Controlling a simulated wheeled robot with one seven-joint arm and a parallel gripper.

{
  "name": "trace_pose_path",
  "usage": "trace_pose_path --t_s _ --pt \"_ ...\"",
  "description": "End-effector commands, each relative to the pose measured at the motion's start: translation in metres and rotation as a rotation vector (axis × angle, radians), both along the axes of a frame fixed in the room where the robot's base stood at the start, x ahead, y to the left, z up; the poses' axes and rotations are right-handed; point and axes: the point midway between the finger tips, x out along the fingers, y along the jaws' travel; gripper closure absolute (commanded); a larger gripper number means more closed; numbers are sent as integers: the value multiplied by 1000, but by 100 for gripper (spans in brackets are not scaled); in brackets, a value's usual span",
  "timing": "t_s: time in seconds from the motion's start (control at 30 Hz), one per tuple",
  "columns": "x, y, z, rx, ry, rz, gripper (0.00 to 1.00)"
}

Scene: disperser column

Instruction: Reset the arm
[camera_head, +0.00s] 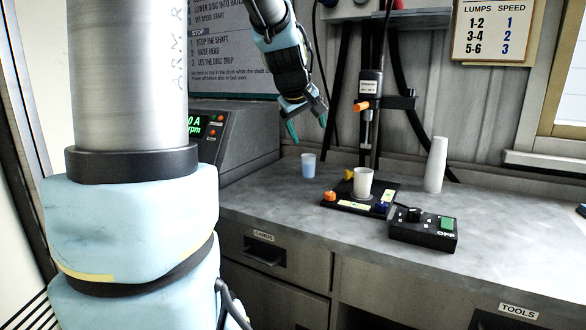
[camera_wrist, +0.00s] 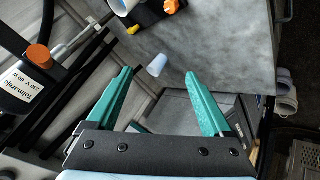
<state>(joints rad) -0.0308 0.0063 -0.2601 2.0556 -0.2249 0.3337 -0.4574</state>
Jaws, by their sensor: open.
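My gripper (camera_head: 307,124) is open and empty, with green fingers. In the head view it hangs in the air above the back left of the grey counter (camera_head: 280,205), pointing down. In the wrist view its two fingers (camera_wrist: 161,90) are spread wide with nothing between the tips. A small light blue cup (camera_head: 308,166) stands on the counter below and near the gripper, apart from it; it also shows beyond the fingers in the wrist view (camera_wrist: 157,65).
The disperser column (camera_head: 371,90) has an orange knob. A white cup (camera_head: 362,182) stands on its black base plate (camera_head: 384,203). A black control box (camera_head: 424,230) reading OFF and a white cup stack (camera_head: 436,165) are to the right. A grey display unit (camera_head: 238,135) stands at left.

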Motion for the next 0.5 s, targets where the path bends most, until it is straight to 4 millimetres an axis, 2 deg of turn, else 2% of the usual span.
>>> trace_pose_path --t_s 0.03,0.1,0.17,0.2,0.33,0.4,0.5 --pt "-19 12 -30 65 57 -37 15" --pt "-47 30 -69 154 135 -99 15" --pt "-74 45 -99 223 202 -157 15" --pt "-93 55 -118 265 247 -199 15" --pt "-151 80 -163 366 373 -323 15" --pt "-176 90 -179 400 425 -378 15" --pt "-200 98 -192 429 474 -433 15"
